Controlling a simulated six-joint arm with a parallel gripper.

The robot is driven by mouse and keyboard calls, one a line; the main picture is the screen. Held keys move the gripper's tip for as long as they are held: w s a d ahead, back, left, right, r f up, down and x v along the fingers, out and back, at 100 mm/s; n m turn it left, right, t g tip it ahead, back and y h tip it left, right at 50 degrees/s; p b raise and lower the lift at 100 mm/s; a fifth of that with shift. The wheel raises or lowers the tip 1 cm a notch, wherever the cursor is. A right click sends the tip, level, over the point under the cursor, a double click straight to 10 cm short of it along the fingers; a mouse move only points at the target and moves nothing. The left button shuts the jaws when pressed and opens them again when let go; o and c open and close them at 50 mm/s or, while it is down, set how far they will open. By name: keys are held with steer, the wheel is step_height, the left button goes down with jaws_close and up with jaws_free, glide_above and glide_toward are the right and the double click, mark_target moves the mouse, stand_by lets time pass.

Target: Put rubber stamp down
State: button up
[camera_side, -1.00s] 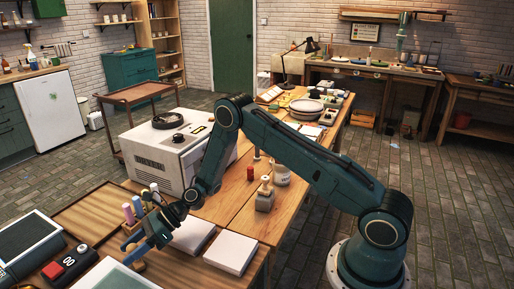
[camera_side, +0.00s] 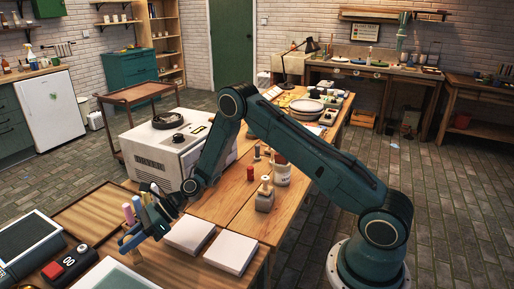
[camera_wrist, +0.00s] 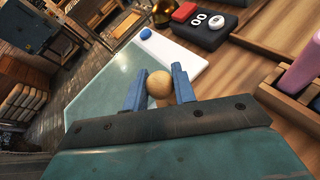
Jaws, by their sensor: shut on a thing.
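The rubber stamp (camera_wrist: 159,84) shows in the wrist view only as a round pale wooden knob. My gripper (camera_wrist: 159,90) is shut on this knob, with one blue finger on each side of it. The rest of the stamp is hidden from the wrist camera. In the side view my gripper (camera_side: 130,239) is at the lower left, left of two white blocks, near the pale green panel (camera_side: 112,277).
A black device with a red button (camera_side: 54,269) stands left of my gripper. Colored bottles (camera_side: 128,213) stand in a holder close behind it. Two white blocks (camera_side: 232,253) lie to the right. A small blue oval piece (camera_wrist: 146,33) lies by the panel's corner.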

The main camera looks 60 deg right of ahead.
step_height(320, 180, up, 17)
stand_by(0.5)
steer(key=shift+d, duration=0.15)
stand_by(0.5)
steer(key=s+d+f+m+t+h, duration=0.1)
steer(key=s+d+m+t+h, duration=0.2)
steer(key=d, duration=0.5)
steer(key=s+d+f+m+t+h, duration=0.1)
steer(key=s+d+m+t+h, duration=0.3)
steer(key=d+m+h, duration=0.1)
steer(key=d+m, duration=0.1)
steer(key=d, duration=0.1)
steer(key=shift+s+d+f, duration=0.2)
steer(key=shift+d, duration=0.2)
stand_by(0.3)
step_height(320, 180, up, 3)
steer(key=n+g+y, duration=0.3)
steer(key=n+y, duration=0.2)
glide_above(127, 237)
steer(key=d, duration=0.3)
step_height(127, 237, down, 17)
steer(key=shift+r, duration=0.2)
